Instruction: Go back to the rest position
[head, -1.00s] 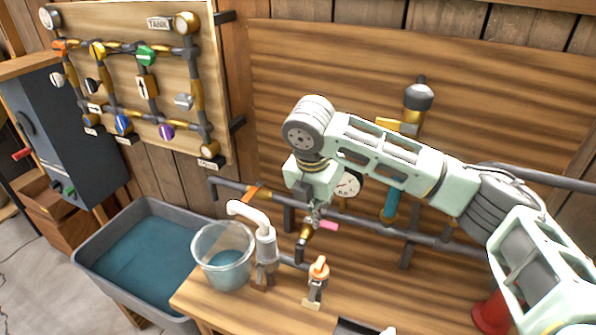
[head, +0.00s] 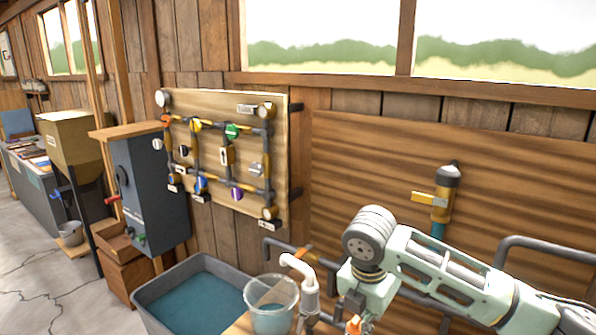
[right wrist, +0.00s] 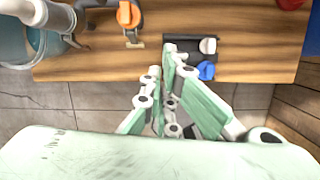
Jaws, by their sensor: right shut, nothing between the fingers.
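My right arm enters from the lower right of the head view, with its wrist by the pipes above the bench; its fingers are not clear there. In the right wrist view my right gripper (right wrist: 163,62) is shut and empty, with its fingertips over the bench's front edge. It is apart from the black tray (right wrist: 183,38) just beyond it. My left gripper is in neither view.
The wooden bench (right wrist: 100,62) holds an orange-handled tap (right wrist: 128,14). A clear water container (head: 270,318) stands beside a white-spouted tap (head: 300,268). A grey water trough (head: 160,286) and valve board (head: 225,115) lie left. Floor is open at far left.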

